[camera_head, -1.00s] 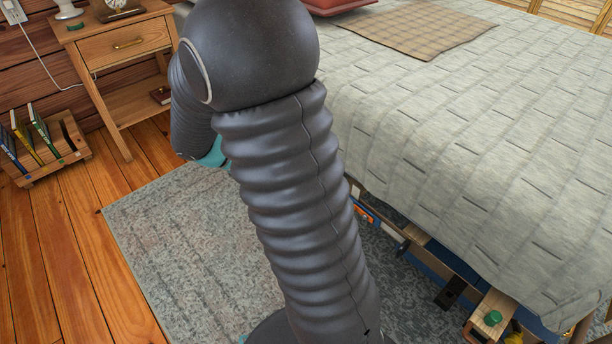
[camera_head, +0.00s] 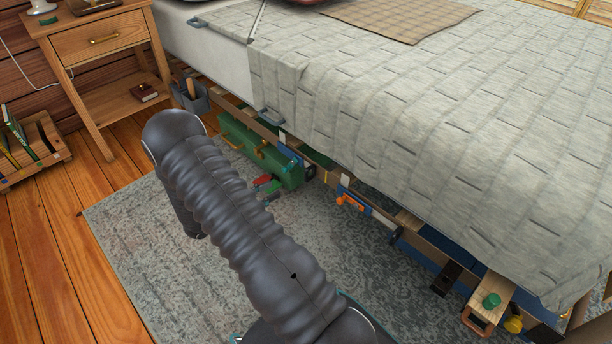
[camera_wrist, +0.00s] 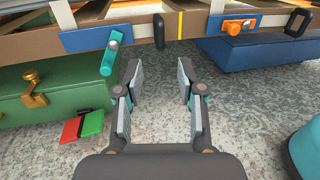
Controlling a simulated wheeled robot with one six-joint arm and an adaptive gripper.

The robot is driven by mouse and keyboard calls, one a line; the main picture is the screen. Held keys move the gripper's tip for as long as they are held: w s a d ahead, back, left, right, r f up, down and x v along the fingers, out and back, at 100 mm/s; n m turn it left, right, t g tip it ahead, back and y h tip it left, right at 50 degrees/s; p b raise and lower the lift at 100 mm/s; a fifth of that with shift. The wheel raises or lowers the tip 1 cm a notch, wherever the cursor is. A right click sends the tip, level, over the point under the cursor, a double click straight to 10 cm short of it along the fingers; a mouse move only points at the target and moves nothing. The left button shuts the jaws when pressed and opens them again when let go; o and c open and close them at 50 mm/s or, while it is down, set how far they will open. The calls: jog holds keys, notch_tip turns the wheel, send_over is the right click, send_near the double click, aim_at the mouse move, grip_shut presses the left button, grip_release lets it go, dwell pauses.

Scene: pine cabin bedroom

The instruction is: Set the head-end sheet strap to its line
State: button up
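In the wrist view my gripper (camera_wrist: 160,78) is open and empty, its fingers apart below the bed's side rail (camera_wrist: 140,38). A teal clip (camera_wrist: 112,50) hangs tilted from a blue plate (camera_wrist: 82,40) on the rail, up and left of the fingers. A black loop (camera_wrist: 159,31) hangs ahead between the fingers. A yellow line (camera_wrist: 179,24) crosses the rail just right of this loop. An orange clip (camera_wrist: 237,27) sits on another blue plate further right; it also shows in the head view (camera_head: 349,201). I cannot tell which fitting is the head-end strap. My arm hides the gripper in the head view.
A green chest (camera_wrist: 50,95) stands under the bed at left, with red and green pieces (camera_wrist: 84,125) before it. A blue box (camera_wrist: 255,54) is under the rail at right. The nightstand (camera_head: 100,75) stands left of the bed (camera_head: 450,110). The rug (camera_head: 140,250) has free room.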

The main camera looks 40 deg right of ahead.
aim_at(306, 173)
jog(key=d, duration=0.4)
jog(key=s+d, duration=0.1)
jog(key=d, duration=0.4)
jog(key=d+b, duration=0.1)
jog(key=d, duration=0.3)
jog(key=shift+s+d, duration=0.2)
jog(key=shift+s, duration=0.15)
grip_shut()
